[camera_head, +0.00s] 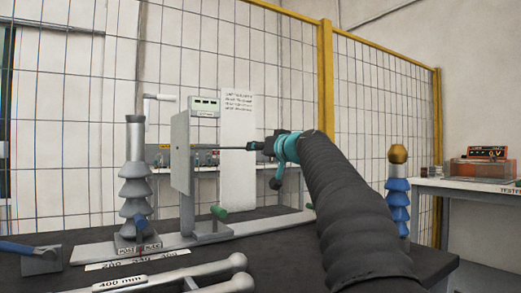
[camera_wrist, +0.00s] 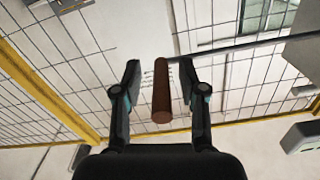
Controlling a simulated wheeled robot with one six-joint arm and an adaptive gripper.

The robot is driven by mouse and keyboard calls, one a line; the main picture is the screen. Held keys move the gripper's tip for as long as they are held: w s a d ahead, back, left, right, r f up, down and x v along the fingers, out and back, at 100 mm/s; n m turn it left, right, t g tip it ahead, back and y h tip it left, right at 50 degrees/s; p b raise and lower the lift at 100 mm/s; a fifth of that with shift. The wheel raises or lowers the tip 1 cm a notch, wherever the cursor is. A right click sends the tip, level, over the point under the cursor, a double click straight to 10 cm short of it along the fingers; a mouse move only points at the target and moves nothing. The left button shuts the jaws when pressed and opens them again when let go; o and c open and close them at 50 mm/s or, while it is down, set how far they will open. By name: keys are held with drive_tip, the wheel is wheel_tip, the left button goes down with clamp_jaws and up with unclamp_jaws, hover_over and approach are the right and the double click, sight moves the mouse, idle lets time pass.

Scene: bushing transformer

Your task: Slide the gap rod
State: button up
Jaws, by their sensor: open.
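The gap rod (camera_head: 235,148) is a thin dark rod that runs level from a grey upright plate (camera_head: 181,153) toward my gripper (camera_head: 266,147). In the wrist view the dark rod (camera_wrist: 260,42) comes in from the right. A brown cylindrical grip (camera_wrist: 162,92) stands at its end, between the two open fingers of my gripper (camera_wrist: 160,85). There is a visible gap between each finger and the grip. In the head view my gripper hides the grip.
A grey ribbed bushing (camera_head: 135,190) stands on the left of the dark bench. A rod labelled 400 mm (camera_head: 150,281) lies at the front. A green-tipped handle (camera_head: 218,212) sits below the plate. A yellow-framed mesh fence (camera_head: 326,80) stands behind. A blue bushing (camera_head: 398,205) stands at right.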

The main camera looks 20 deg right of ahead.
drive_tip(key=s+d, duration=0.2)
drive_tip(key=s, duration=0.9)
drive_tip(key=shift+s, duration=0.4)
drive_tip(key=shift+d, duration=0.2)
